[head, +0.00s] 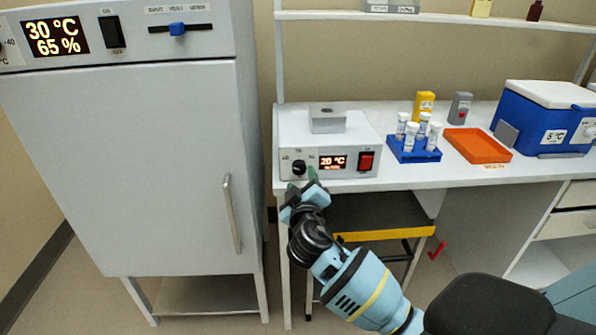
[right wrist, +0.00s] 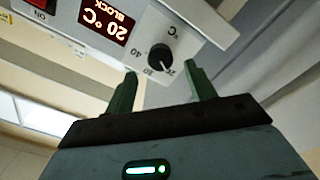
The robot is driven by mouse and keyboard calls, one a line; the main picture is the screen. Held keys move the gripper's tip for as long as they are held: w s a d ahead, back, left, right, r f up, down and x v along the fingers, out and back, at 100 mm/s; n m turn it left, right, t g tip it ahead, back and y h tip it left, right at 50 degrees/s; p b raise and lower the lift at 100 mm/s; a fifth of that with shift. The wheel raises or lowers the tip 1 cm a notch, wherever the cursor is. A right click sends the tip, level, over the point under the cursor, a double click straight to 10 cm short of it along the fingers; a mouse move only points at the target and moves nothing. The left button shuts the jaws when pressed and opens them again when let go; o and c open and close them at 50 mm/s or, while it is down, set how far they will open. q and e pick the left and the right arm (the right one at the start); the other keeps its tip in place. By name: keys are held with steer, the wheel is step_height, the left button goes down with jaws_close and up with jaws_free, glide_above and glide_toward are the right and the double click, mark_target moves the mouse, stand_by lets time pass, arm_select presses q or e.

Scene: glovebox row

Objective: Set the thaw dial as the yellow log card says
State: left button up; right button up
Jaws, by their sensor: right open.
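The thaw dial (head: 299,167) is a black knob on the front of a small white block heater (head: 350,140) on the bench. The heater's display (head: 333,162) reads 20 °C. In the right wrist view the dial (right wrist: 160,55) appears upside down, with marks around it including 30 and 40. My right gripper (head: 302,180) is open just in front of and below the dial. In the right wrist view its green fingertips (right wrist: 160,76) stand to either side of the dial's line, apparently short of it. I cannot make out a yellow log card. My left gripper is not in view.
A red switch (head: 366,161) sits right of the display. A blue tube rack (head: 414,155), orange tray (head: 478,145) and blue cooler (head: 545,120) stand farther right. A tall white incubator (head: 130,170), its display reading 30 °C and 65 %, stands left.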

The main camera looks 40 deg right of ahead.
mark_target(299, 171)
steer(key=shift+x, duration=2.6)
steer(key=c, duration=1)
steer(key=shift+o, duration=0.2)
steer(key=shift+f, duration=0.1)
